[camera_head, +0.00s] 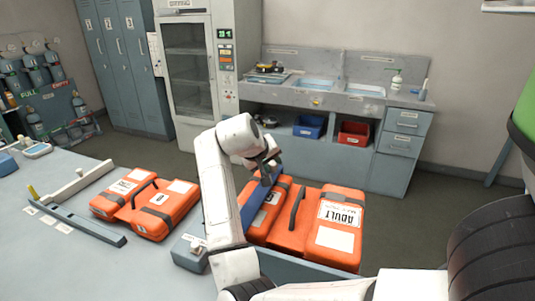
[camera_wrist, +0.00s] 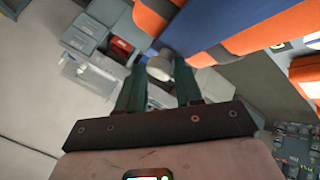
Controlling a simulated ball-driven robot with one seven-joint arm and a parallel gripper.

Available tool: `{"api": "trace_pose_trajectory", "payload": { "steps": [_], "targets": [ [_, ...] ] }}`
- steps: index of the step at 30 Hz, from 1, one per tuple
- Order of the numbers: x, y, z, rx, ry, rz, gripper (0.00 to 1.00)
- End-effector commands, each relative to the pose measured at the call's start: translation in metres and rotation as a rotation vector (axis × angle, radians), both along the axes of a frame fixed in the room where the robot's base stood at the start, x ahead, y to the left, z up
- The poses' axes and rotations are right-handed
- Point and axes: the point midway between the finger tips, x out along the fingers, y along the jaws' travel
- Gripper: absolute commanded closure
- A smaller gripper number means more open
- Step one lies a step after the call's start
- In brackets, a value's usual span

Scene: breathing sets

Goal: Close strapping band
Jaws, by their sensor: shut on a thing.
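The blue strapping band (camera_head: 256,198) runs over the left part of the orange case labelled ADULT (camera_head: 290,232). In the wrist view the band (camera_wrist: 215,28) is a broad blue strip between orange parts of the case. My gripper (camera_head: 266,171) is at the band's far, upper end. In the wrist view my gripper (camera_wrist: 158,75) has its two dark green fingers on either side of a pale round knob (camera_wrist: 160,66) and is shut on it. The knob lies beside the band's end. Whether they are joined is unclear.
A second orange case (camera_head: 150,203) lies to the left on the grey table (camera_head: 110,265), near a grey rail (camera_head: 78,222). A small grey box (camera_head: 190,252) sits between the cases. Beyond the table are a sink counter (camera_head: 325,95) and a glass-door cabinet (camera_head: 188,65).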

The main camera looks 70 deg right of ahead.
Motion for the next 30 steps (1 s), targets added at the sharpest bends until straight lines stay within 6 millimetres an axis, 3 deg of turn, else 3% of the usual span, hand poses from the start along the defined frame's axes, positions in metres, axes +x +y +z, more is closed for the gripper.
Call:
{"api": "trace_pose_trajectory", "payload": {
  "steps": [1,16,17,23,30],
  "targets": [
    [-0.003,-0.010,0.004,-0.020,-0.017,-0.006,1.00],
    [-0.003,-0.011,-0.007,0.007,-0.012,-0.002,1.00],
    [-0.003,-0.011,-0.007,0.008,-0.012,-0.002,0.64],
    [-0.004,-0.011,-0.009,0.008,-0.010,-0.003,0.45],
    [-0.004,-0.011,-0.010,0.009,-0.008,-0.005,0.44]
  ]
}}
